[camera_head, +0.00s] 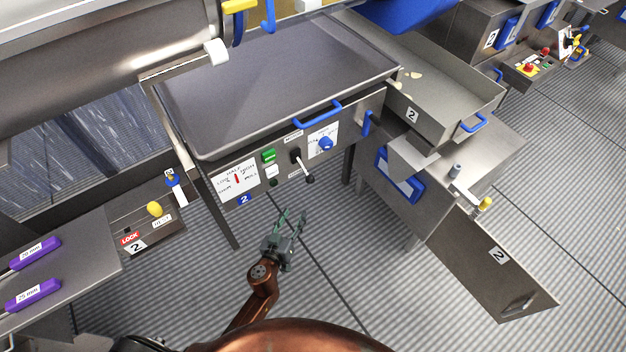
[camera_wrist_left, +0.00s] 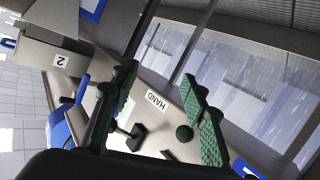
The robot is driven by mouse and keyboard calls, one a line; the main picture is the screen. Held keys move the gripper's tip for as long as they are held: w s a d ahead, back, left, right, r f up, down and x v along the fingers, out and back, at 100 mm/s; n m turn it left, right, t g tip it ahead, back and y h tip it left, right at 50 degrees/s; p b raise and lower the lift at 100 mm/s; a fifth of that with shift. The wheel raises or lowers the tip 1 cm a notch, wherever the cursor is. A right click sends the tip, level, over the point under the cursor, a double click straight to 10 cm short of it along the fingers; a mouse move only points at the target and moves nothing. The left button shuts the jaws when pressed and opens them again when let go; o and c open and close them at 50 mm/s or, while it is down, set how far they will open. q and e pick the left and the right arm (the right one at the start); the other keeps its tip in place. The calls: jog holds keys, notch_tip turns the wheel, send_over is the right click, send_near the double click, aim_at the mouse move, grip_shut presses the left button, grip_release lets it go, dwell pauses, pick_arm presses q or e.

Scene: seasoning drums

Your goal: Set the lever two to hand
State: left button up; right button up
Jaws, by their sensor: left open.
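The lever (camera_head: 304,165) has a black base, a pale shaft and a dark knob. It is on the front panel of the steel machine marked 2 and slants down to the right. In the left wrist view its black base (camera_wrist_left: 135,134) shows near the HAND label (camera_wrist_left: 157,100), and the rest is partly hidden by a finger. My left gripper (camera_head: 293,219) is open and empty, below and in front of the panel, apart from the lever. Its green fingers (camera_wrist_left: 164,105) spread wide in the left wrist view. My right gripper is not in view.
A green button (camera_head: 268,155) and a dark round button (camera_head: 273,182) sit left of the lever. A blue knob (camera_head: 326,143) is to its right, and a blue handle (camera_head: 317,113) above. A steel side table (camera_head: 470,150) stands right. The floor before the panel is clear.

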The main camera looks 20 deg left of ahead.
aim_at(310, 178)
pick_arm(q)
notch_tip(310, 178, up, 11)
jog(key=w+d+t+b, duration=0.1)
jog(key=w+d+t, duration=0.1)
jog(key=d+t, duration=0.1)
jog(key=shift+n+h, duration=0.4)
jog(key=w, duration=0.4)
jog(key=w+r, duration=0.1)
jog(key=w, duration=0.1)
jog(key=shift+w+d+r+p, duration=0.15)
jog(key=shift+w+p, duration=0.1)
jog(key=shift+p, duration=0.15)
jog(key=shift+w, duration=0.55)
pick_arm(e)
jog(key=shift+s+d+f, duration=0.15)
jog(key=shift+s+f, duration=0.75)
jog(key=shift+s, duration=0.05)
pick_arm(q)
jog(key=shift+c, duration=0.6)
grip_shut()
